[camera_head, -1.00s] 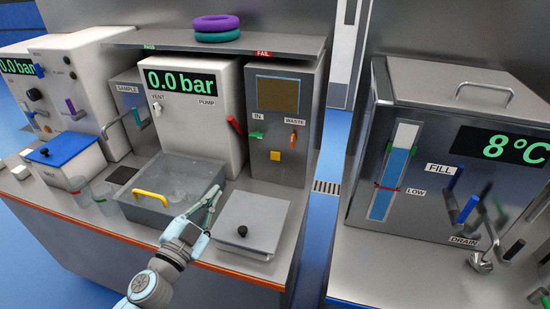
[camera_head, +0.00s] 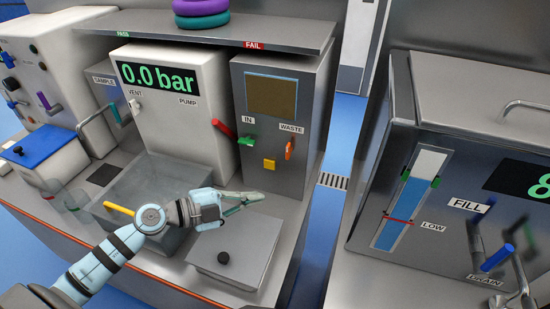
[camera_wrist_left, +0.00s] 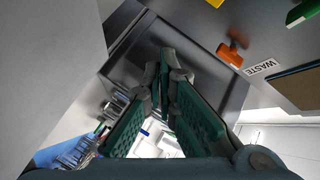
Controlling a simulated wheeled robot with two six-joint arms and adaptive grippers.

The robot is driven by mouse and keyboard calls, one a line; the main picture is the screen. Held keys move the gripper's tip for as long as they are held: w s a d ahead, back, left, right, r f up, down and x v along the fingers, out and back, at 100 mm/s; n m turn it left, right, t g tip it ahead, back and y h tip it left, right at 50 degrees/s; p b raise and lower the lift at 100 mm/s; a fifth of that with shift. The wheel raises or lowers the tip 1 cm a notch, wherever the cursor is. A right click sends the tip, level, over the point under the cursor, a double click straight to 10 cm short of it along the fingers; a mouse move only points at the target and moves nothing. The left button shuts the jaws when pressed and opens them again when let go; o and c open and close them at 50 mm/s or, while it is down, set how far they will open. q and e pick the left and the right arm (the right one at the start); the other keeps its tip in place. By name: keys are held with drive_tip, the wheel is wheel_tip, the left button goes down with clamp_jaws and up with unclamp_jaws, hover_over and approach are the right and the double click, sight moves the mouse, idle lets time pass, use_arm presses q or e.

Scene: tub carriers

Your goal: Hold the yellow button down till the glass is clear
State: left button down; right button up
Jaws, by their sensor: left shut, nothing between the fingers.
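The yellow button (camera_head: 269,165) is on the front of the grey cabinet, below the IN and WASTE levers. The glass (camera_head: 272,95) is a brown, murky-looking window in the upper part of that cabinet. My left gripper (camera_head: 258,197) is shut and empty, in front of and below the button, apart from it in the picture. In the left wrist view the shut fingers (camera_wrist_left: 165,62) point past the button, whose yellow edge (camera_wrist_left: 215,3) shows at the top. A dark corner of the glass (camera_wrist_left: 302,88) is at the right there. My right gripper is out of view.
A green IN lever (camera_head: 248,140) and an orange WASTE lever (camera_head: 289,149) sit just above the button. A grey lidded box (camera_head: 240,250) with a black knob lies below my gripper. A clear tub (camera_head: 150,190) is to the left, and a red lever (camera_head: 222,129) beside the cabinet.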

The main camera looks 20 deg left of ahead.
sight(270, 165)
use_arm(q)
drive_tip(key=shift+s+r, duration=0.2)
drive_tip(key=shift+s, duration=0.25)
drive_tip(key=w+b, duration=0.4)
drive_tip(key=w, duration=0.5)
drive_tip(key=shift+a, duration=0.35)
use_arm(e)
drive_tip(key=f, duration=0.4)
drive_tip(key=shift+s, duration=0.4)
use_arm(q)
drive_tip(key=shift+w, duration=0.1)
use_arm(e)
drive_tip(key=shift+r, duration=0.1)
use_arm(q)
drive_tip(key=shift+w+f+p, duration=0.1)
drive_tip(key=shift+w+p, duration=0.2)
drive_tip(key=shift+w, duration=0.05)
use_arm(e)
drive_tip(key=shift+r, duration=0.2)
use_arm(q)
drive_tip(key=shift+w, duration=0.45)
idle(1.5)
